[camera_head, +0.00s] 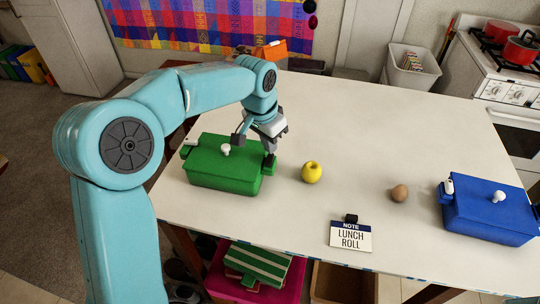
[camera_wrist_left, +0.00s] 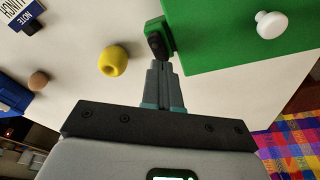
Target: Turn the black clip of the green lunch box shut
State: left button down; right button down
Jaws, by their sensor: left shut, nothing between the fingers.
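The green lunch box (camera_head: 222,172) stands closed at the left of the table, with a white knob on its lid; it also shows in the wrist view (camera_wrist_left: 225,30). Its black clip (camera_wrist_left: 157,44) sits on a green bracket at the box's side; in the head view this clip (camera_head: 269,161) is at the right end, partly hidden by my gripper. My left gripper (camera_head: 269,150) is shut and empty. Its fingertips (camera_wrist_left: 160,66) are right at the clip; I cannot tell whether they touch it. My right gripper is in neither view.
A yellow apple (camera_head: 312,172) lies just right of the green box, and a brown egg (camera_head: 399,193) farther right. A blue lunch box (camera_head: 488,213) stands at the right. A note card reading "LUNCH ROLL" (camera_head: 350,236) is at the front edge. The table's back middle is clear.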

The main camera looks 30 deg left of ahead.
pick_arm(q)
jog(key=shift+f+b, duration=0.55)
jog(key=shift+f, duration=0.15)
dwell(0.4)
jog(key=shift+r+p, duration=0.25)
jog(key=shift+p, duration=0.05)
jog(key=shift+d, duration=0.1)
jog(key=d, duration=0.1)
jog(key=w+d+p, duration=0.1)
jog(key=shift+w+d, duration=0.3)
jog(key=shift+d, duration=0.1)
dwell(0.3)
jog(key=shift+f+b, duration=0.45)
jog(key=shift+f, duration=0.15)
